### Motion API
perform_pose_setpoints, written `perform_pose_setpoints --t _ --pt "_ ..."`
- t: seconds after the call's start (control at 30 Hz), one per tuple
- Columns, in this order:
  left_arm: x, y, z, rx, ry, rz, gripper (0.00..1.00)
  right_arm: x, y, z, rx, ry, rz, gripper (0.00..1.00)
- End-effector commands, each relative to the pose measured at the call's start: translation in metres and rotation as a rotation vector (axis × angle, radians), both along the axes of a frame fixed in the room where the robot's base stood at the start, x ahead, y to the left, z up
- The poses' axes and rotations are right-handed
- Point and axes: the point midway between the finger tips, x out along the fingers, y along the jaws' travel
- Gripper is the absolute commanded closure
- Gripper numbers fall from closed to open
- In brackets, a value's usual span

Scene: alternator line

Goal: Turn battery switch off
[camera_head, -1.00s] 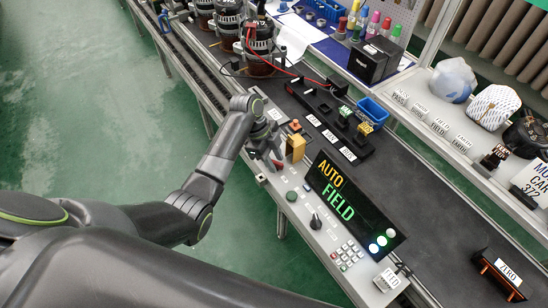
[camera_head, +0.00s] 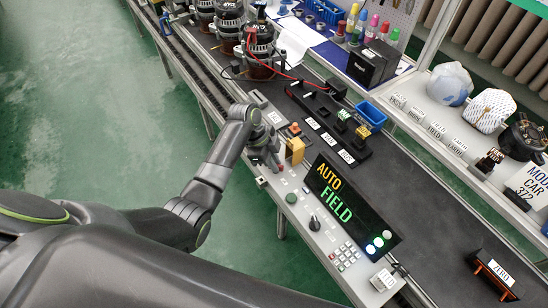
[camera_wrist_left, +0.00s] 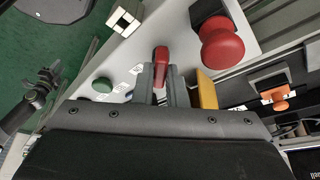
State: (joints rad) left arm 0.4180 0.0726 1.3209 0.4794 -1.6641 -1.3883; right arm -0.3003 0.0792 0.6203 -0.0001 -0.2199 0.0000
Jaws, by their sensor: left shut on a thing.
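The switch's red handle (camera_wrist_left: 161,58) stands up from the pale control panel (camera_wrist_left: 128,50) in the left wrist view. My left gripper (camera_wrist_left: 161,80) is shut on this handle, with one grey finger on each side of it. In the head view my left gripper (camera_head: 268,157) is low over the panel's near edge, beside a yellow block (camera_head: 295,151). The wrist mostly covers the switch there. The labels by the handle are too small to read. My right gripper is not in view.
A large red mushroom knob (camera_wrist_left: 222,42) is close to the right of the handle in the wrist view, and a green button (camera_wrist_left: 102,85) is to its left. A display reading AUTO FIELD (camera_head: 341,204) and a keypad (camera_head: 346,256) stand further along the panel.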

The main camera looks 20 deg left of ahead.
Motion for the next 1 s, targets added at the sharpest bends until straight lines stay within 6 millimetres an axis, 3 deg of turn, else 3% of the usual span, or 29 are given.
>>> perform_pose_setpoints --t 0.03,0.5,1.0 --pt "-0.001 0.0 0.006 0.0 0.0 0.039 1.0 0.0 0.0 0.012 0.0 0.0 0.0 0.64" --pt "-0.003 -0.002 0.006 -0.001 0.001 0.478 1.0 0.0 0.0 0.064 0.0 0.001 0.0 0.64" --pt "-0.003 -0.002 0.003 0.0 -0.003 0.81 1.0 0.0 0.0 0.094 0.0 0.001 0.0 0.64"
